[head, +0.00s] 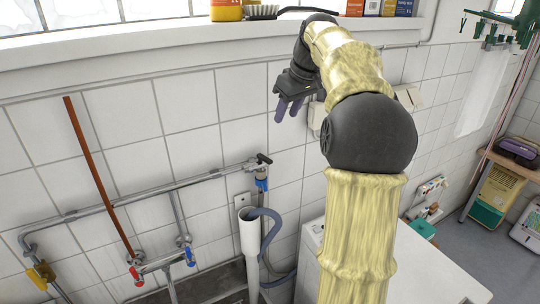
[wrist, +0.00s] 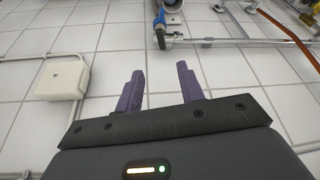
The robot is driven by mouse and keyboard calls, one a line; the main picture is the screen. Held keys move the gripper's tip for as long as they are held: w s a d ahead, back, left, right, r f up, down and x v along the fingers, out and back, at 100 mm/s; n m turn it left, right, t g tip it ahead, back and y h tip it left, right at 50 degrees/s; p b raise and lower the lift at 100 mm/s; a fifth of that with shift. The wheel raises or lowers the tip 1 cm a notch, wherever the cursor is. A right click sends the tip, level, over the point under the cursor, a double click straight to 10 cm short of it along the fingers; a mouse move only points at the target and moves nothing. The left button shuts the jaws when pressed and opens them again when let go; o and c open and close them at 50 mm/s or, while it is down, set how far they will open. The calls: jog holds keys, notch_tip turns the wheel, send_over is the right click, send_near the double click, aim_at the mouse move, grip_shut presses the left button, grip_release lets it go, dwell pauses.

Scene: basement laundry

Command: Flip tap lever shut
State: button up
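A tap with a black lever (head: 264,158) and a blue body (head: 261,181) sits at the right end of the grey wall pipe. In the wrist view the black lever (wrist: 160,30) lies ahead of the fingertips at the top centre, beside the tap's blue and metal parts. My gripper (head: 288,109) is up near the tiled wall, above and slightly right of the tap, apart from it. In the wrist view its two purple fingers (wrist: 160,72) are spread with only tiles between them. The lever's exact angle is hard to tell.
A grey pipe (head: 130,199) runs along the wall. A grey hose (head: 269,228) loops into a white standpipe (head: 249,235) below the tap. A white wall box (wrist: 62,80) is left of my gripper. A windowsill (head: 150,48) with bottles and boxes is above.

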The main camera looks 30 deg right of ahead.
aim_at(268, 159)
jog(key=p+x, duration=0.2)
jog(key=x, duration=1.5)
jog(key=shift+a+f+p, duration=0.1)
jog(key=shift+f+p, duration=0.15)
jog(key=shift+p, duration=0.1)
grip_shut()
